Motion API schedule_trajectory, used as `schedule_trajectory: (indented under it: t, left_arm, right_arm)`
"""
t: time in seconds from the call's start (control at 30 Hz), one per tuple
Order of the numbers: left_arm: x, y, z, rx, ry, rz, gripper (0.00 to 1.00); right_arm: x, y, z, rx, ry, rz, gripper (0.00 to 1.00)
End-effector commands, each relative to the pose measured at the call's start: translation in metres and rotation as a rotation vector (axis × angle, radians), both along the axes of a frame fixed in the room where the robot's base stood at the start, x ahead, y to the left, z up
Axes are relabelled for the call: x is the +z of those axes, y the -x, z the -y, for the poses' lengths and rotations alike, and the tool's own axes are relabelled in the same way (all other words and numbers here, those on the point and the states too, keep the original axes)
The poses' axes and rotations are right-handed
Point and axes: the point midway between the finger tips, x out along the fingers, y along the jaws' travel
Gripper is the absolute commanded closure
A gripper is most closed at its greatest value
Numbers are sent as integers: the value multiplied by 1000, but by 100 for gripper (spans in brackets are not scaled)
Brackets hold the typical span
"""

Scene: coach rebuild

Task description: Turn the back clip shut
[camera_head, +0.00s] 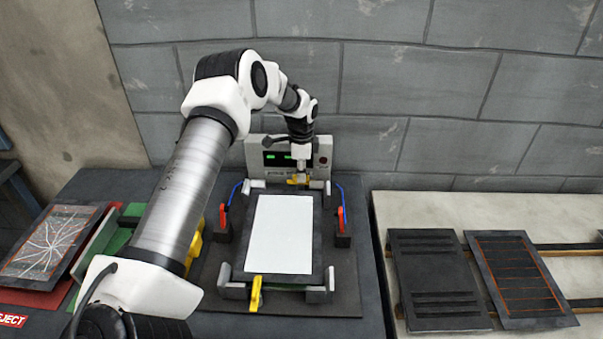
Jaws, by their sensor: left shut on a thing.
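The back clip (296,181) is a small yellow piece at the far edge of a framed white panel (279,235). My left gripper (301,174) reaches down over the panel's far edge and is shut on the back clip. Its fingers partly hide the clip, so I cannot tell its exact angle. A yellow front clip (256,293) sits at the panel's near edge, pointing towards me. The panel lies flat in a fixture with grey corner blocks (317,295). My right gripper is not in view.
Red-handled levers (341,219) stand on both sides of the fixture. A grey control box (262,154) with green displays stands behind. A cracked panel (52,242) lies at left, and dark panels (436,278) lie on the right table. A block wall closes the back.

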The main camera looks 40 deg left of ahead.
Motion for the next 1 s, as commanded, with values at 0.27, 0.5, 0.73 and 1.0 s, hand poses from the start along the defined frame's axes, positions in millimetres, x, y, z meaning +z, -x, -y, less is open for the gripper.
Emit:
schedule_trajectory:
  t: [0.27, 0.5, 0.73, 1.0]
  left_arm:
    - [-4, 4, 1, 102, 3, -13, 100]
    - [-4, 5, 1, 286, 3, -15, 100]
    - [-5, 5, 1, 503, 3, -17, 100]
    - [-5, 6, 2, 761, 2, -18, 100]
  right_arm:
    - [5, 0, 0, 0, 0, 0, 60]
    - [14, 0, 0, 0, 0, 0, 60]
    - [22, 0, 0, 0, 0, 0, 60]
    - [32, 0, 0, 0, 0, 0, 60]
